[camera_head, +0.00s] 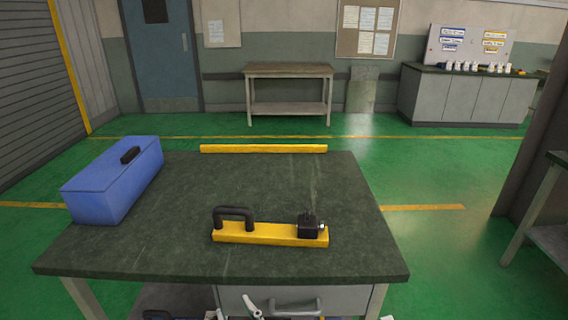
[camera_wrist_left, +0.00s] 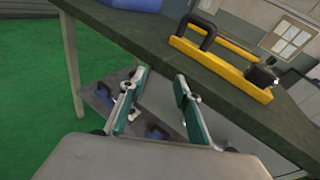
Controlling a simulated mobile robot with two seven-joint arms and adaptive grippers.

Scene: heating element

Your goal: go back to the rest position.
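My left gripper shows at the bottom edge of the head view (camera_head: 235,311), mostly cut off. In the left wrist view its two green-padded fingers (camera_wrist_left: 161,76) stand apart with nothing between them. It is in front of the workbench, below the top's front edge and clear of the things on it. A pale sliver at the bottom edge of the head view, right of the bench leg, may be a tip of my right gripper; its fingers cannot be made out. A yellow bar (camera_head: 262,233) with a black handle and a black block lies on the dark bench top (camera_head: 160,240).
A blue box (camera_head: 112,185) stands at the bench's left end. A yellow strip (camera_head: 263,148) runs along the back edge. A drawer handle (camera_head: 290,308) juts from the bench front. Blue items (camera_wrist_left: 155,132) lie on the lower shelf. Green floor left of the bench is clear.

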